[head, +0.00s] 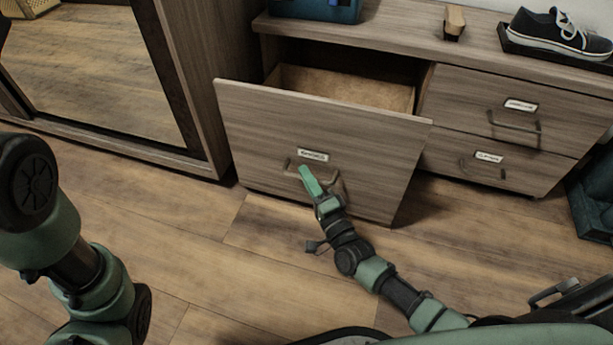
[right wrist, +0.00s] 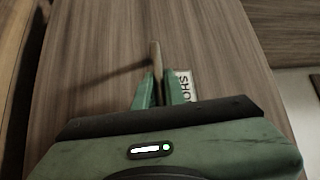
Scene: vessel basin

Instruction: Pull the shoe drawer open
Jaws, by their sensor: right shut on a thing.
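The shoe drawer (head: 262,122) is the large wooden drawer at the left of the low cabinet. It stands well out, and its bare inside shows behind the front. A label (head: 313,155) is on its front, and part of it reads "SHO" in the right wrist view (right wrist: 184,86). The drawer handle (head: 291,165) is below the label. My right gripper (head: 307,176) is shut on this handle, which shows as a bar (right wrist: 155,60) between the fingers in the right wrist view. My left arm comes in at the left, and its gripper is out of view.
Two smaller labelled drawers, an upper (head: 500,105) and a lower (head: 470,160), are closed at the right. A shoe (head: 555,34) on a tray, a brush (head: 454,22) and a blue case (head: 315,8) stand on top. A mirrored cabinet (head: 100,70) is left. Floor in front is clear.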

